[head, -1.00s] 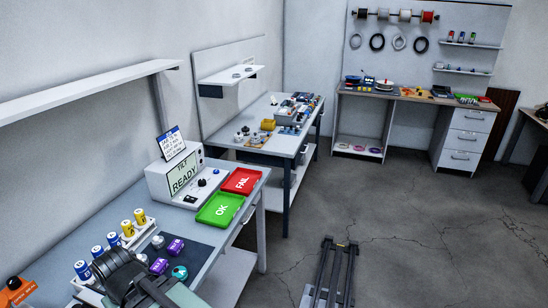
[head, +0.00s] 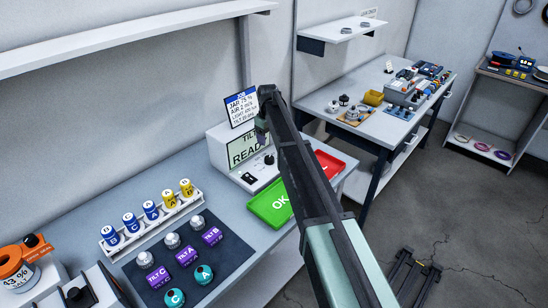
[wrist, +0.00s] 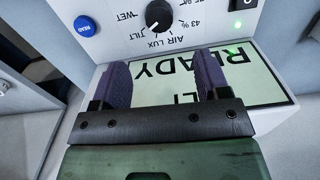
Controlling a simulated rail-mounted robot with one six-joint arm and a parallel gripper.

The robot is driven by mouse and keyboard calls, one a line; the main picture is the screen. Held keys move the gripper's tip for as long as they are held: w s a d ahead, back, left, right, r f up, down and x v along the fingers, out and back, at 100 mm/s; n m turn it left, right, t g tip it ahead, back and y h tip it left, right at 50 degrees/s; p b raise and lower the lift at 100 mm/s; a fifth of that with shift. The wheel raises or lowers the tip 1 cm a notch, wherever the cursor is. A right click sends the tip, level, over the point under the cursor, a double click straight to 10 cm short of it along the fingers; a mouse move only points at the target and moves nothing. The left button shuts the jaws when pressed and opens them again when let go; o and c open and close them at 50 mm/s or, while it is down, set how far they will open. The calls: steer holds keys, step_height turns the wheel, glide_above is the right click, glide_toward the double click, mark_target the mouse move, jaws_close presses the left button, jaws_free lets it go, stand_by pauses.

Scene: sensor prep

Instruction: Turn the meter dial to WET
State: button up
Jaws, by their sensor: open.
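The meter (head: 222,152) is a white box on the bench, its lit screen (head: 246,149) reading READY under a partly covered top line. In the wrist view the picture is upside down. There the black dial (wrist: 158,15) shows with WET, TILT, AIR and LUX labels around it; its white mark seems to point to the TILT side. The dial also shows in the head view (head: 269,159). My gripper (wrist: 164,68) is open and empty, its purple-padded fingers in front of the screen and apart from the dial. In the head view my arm hides part of the meter.
A blue READ button (wrist: 86,26) and a green-lit switch (wrist: 243,3) flank the dial. A green OK tray (head: 262,212) and a red FAIL tray (head: 331,162) lie beside the meter. A job card (head: 240,106) stands on top. Sensors sit on a dark mat (head: 220,261).

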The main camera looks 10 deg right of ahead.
mark_target(269, 158)
step_height(269, 158, down, 11)
steer(key=b, duration=1.1)
steer(key=shift+d, duration=0.1)
steer(key=shift+r, duration=0.1)
steer(key=shift+c, duration=0.2)
steer(key=c, duration=0.9)
steer(key=shift+m, duration=0.3)
steer(key=m, duration=0.3)
steer(key=shift+m, duration=2.2)
